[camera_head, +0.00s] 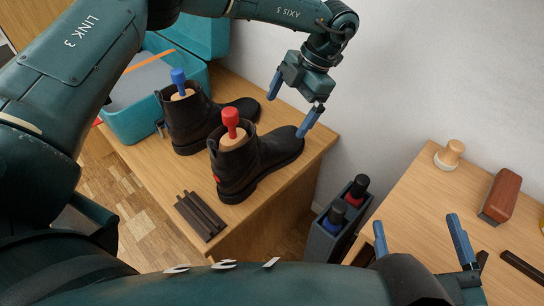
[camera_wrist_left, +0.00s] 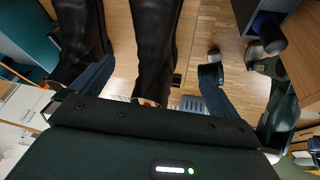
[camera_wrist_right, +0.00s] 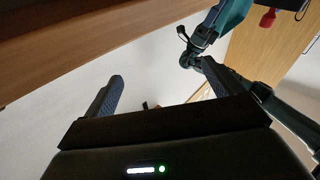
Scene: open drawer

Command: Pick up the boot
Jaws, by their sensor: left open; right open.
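Two black boots stand on a wooden surface in the head view. The nearer boot (camera_head: 262,158) holds a shoe tree with a red knob (camera_head: 231,122); the farther boot (camera_head: 195,120) holds one with a blue knob (camera_head: 178,78). My left gripper (camera_head: 287,116) is open, above and behind the nearer boot's toe. In the left wrist view one boot (camera_wrist_left: 155,45) lies between the open fingers and the other boot (camera_wrist_left: 80,35) is at the left; contact cannot be told. My right gripper (camera_head: 415,222) is open and empty near the right-hand table.
A teal open box (camera_head: 150,105) stands behind the boots, and dark strips (camera_head: 200,215) lie at the front edge. A grey holder (camera_head: 328,232) with bottles stands between the surfaces. The right table (camera_head: 415,200) carries a wooden-knobbed item (camera_head: 450,153) and a brown brush (camera_head: 502,195).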

